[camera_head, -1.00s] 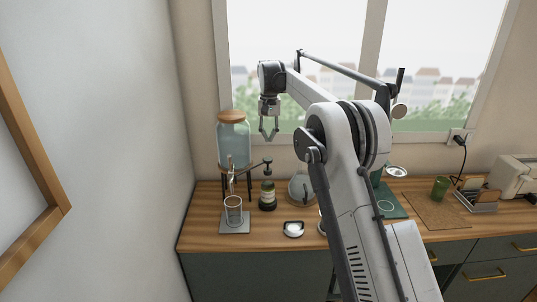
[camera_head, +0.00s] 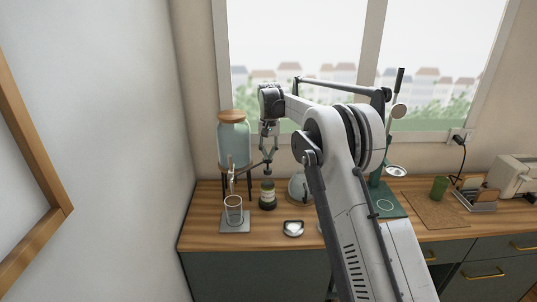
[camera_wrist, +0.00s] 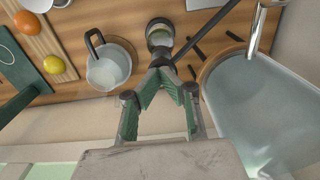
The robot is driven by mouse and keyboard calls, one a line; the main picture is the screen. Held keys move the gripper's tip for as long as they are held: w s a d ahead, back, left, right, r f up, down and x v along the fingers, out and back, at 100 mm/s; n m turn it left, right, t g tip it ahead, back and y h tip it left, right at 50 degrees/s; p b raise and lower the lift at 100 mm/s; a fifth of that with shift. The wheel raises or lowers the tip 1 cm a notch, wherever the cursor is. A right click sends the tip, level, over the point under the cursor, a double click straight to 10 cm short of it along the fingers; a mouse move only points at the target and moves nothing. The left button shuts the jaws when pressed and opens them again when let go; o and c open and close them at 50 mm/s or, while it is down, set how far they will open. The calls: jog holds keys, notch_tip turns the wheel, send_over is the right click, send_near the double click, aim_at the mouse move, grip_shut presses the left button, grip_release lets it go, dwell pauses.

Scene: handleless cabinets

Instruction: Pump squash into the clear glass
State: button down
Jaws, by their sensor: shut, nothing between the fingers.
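The squash bottle (camera_head: 267,195), with a pale label and a dark pump, stands upright on the counter. Its top also shows in the wrist view (camera_wrist: 160,33), and its long dark spout points left in the head view, toward the glass. The clear glass (camera_head: 233,211) stands upright on a grey square plate (camera_head: 235,227), left of the bottle and under the dispenser's tap; I see no clear liquid in it. My gripper (camera_head: 268,163) is shut and empty, pointing down at the pump head. Its fingertips (camera_wrist: 160,64) cover the pump head, so contact or pressing cannot be told.
A glass dispenser (camera_head: 233,145) with a wooden lid stands behind the glass. A clear jug (camera_wrist: 110,66) with a dark handle is beside the bottle. A small white dish (camera_head: 293,228) lies in front. A green-based lever press (camera_head: 387,198) and a green cup (camera_head: 439,187) are farther right.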

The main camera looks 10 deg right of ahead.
jog(key=shift+f+b, duration=0.95)
jog(key=shift+f, duration=0.65)
jog(key=shift+r, duration=0.1)
notch_tip(320, 180, up, 14)
jog(key=p, duration=0.1)
jog(key=shift+s, duration=0.1)
jog(key=shift+d+r, duration=0.1)
jog(key=shift+r, duration=0.05)
